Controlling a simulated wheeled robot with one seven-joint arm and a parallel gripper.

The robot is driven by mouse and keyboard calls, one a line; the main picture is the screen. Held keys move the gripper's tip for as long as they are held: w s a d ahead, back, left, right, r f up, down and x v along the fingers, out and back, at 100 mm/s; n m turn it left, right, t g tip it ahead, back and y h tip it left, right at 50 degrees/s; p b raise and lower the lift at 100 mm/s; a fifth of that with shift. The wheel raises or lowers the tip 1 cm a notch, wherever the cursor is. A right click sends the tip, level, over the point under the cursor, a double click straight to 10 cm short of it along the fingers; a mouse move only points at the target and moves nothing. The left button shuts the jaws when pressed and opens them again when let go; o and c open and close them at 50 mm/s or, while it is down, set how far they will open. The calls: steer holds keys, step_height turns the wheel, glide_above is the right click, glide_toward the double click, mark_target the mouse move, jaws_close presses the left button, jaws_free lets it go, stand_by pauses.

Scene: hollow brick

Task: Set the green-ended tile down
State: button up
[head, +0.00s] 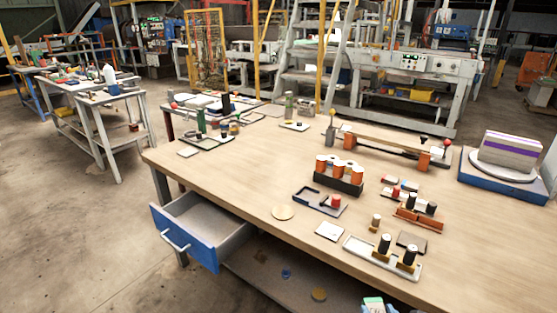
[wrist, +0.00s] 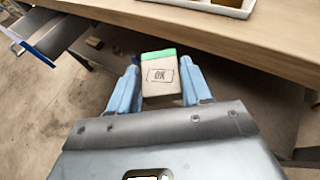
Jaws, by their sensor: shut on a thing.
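The green-ended tile (wrist: 160,78) is pale with a green band at its far end and a boxed "OK" mark on its face. My gripper (wrist: 160,88) is shut on it, with one blue finger on each side. In the wrist view the tile is held in front of the table's edge, over the space below the tabletop. In the head view the tile (head: 373,304) shows at the bottom edge, near the table's front edge, with its green end up. Most of my gripper is cut off there.
The wooden table (head: 250,180) holds an orange-cylinder rack (head: 338,181), a white tray (head: 360,246) with black-topped pieces, a white square (head: 330,231) and a round disc (head: 283,212). A blue drawer (head: 185,240) stands open at the left. The table's left middle is clear.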

steer(key=s+f, duration=0.4)
steer(key=f, duration=0.1)
steer(key=shift+d, duration=0.15)
steer(key=shift+s, duration=0.1)
